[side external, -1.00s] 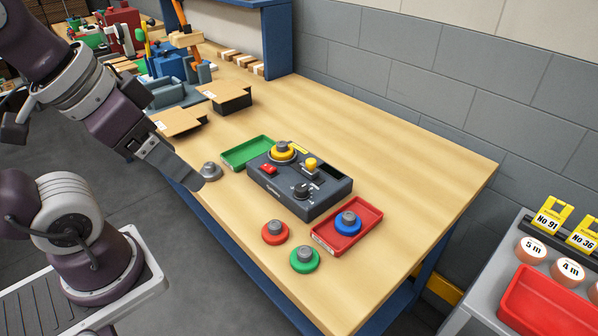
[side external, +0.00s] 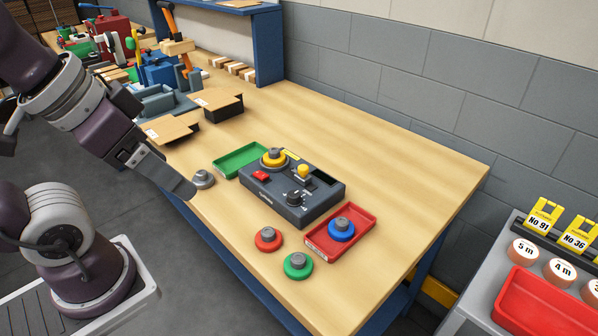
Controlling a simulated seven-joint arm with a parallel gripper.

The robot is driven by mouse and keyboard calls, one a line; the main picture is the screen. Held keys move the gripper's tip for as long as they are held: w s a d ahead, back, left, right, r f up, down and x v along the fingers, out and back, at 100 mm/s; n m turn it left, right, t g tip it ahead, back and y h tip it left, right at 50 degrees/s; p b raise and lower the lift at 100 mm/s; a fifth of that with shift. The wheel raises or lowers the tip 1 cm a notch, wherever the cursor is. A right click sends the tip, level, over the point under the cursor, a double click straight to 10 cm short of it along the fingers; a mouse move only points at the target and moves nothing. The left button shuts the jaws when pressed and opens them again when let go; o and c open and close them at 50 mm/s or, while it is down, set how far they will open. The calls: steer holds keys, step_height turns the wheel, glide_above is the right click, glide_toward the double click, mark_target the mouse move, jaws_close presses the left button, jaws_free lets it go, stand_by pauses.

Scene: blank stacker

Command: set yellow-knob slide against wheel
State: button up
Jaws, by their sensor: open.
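A dark grey stacker box (side external: 288,208) stands on the bench. On its top, a yellow wheel with a grey hub (side external: 273,160) sits at the back left. The yellow-knob slide (side external: 304,171) stands to the right of the wheel, with a visible gap between them. A dark recess (side external: 323,178) lies right of the knob. My gripper (side external: 186,188) is open and points down at the bench's left edge, left of the box and apart from it. Its fingers overlap in this view, and the space between them is hidden.
A grey knobbed disc (side external: 203,180) is beside my fingertips. The box also has a red button (side external: 261,176) and black dial (side external: 295,197). A green tray (side external: 240,161) adjoins it; a red tray (side external: 322,245) holds a blue disc (side external: 342,230). Red (side external: 268,239) and green (side external: 298,266) discs lie in front.

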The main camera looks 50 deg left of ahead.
steer(key=shift+c, duration=1.3)
steer(key=w+r, duration=0.1)
steer(key=w, duration=0.2)
steer(key=w+r+g, duration=0.1)
steer(key=w, duration=0.3)
steer(key=w+g, duration=0.1)
steer(key=w, duration=0.2)
steer(key=shift+w+a+r+n, duration=0.4)
steer(key=c, duration=0.4)
steer(key=shift+o, duration=0.2)
steer(key=n+g, duration=0.1)
steer(key=g, duration=0.2)
glide_toward(304, 166)
steer(key=shift+s+d+f, duration=0.1)
steer(key=shift+s+f, duration=0.05)
steer(key=shift+f, duration=0.05)
steer(key=shift+g, duration=0.3)
steer(key=f, duration=0.8)
steer(key=shift+w+f, duration=0.1)
steer(key=shift+w, duration=0.25)
jaws_close()
